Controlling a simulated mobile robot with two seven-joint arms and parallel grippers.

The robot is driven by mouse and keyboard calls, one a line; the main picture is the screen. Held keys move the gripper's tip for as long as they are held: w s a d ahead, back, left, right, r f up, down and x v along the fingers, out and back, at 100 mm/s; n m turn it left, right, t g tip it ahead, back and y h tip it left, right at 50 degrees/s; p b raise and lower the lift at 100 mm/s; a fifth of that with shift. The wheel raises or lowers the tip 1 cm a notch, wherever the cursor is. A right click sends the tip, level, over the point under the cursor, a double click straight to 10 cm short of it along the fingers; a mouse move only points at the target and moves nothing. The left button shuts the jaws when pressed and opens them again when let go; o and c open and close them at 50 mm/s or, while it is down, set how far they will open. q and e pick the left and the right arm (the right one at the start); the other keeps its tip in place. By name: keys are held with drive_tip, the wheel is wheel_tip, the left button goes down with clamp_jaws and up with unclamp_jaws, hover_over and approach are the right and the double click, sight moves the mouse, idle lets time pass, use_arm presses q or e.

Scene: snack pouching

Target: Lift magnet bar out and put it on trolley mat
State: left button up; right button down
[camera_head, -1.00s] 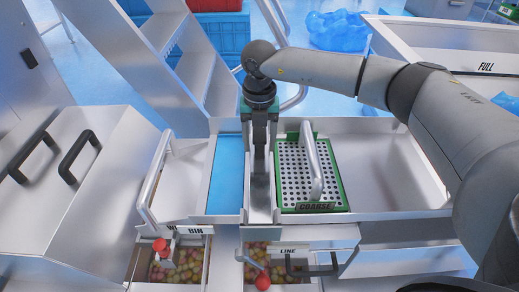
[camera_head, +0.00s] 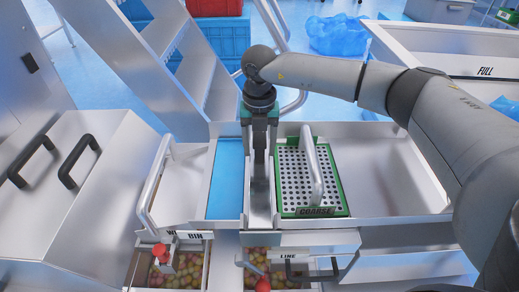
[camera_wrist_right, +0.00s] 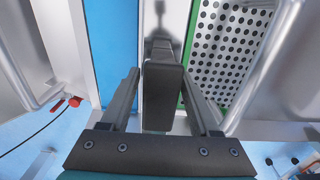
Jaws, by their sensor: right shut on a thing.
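My right gripper (camera_head: 259,152) points down over the narrow metal channel (camera_head: 260,205) between the blue strip and the green-framed sieve. In the right wrist view, its fingers (camera_wrist_right: 164,72) are shut on a dark block, apparently the magnet bar (camera_wrist_right: 162,100). The bar's lower end is hard to make out, so I cannot tell how far it sits in the channel. A flat blue strip, seemingly the mat (camera_head: 226,178), lies just left of the channel; it also shows in the right wrist view (camera_wrist_right: 113,45). My left gripper is not in view.
The green-framed perforated sieve marked COARSE (camera_head: 297,180), with a raised handle, stands close right of the channel. A curved metal handle (camera_head: 153,185) rises left of the blue strip. Open drawers of coloured snacks (camera_head: 178,268) are below. The blue strip looks clear.

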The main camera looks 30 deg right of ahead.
drive_tip(key=shift+w+r, duration=0.1)
drive_tip(key=shift+r, duration=0.1)
drive_tip(key=shift+r, duration=0.45)
drive_tip(key=shift+r+p, duration=0.5)
drive_tip(key=shift+r, duration=0.15)
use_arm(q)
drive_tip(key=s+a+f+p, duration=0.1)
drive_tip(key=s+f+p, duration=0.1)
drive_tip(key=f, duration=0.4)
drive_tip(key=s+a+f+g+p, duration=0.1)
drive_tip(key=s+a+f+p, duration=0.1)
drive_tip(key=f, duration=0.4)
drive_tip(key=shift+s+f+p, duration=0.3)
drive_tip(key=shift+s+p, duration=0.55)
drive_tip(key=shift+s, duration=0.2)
use_arm(e)
wheel_tip(320, 180, up, 18)
drive_tip(key=shift+f, duration=0.2)
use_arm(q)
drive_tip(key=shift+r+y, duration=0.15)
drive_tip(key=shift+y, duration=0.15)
use_arm(e)
drive_tip(key=shift+r, duration=0.15)
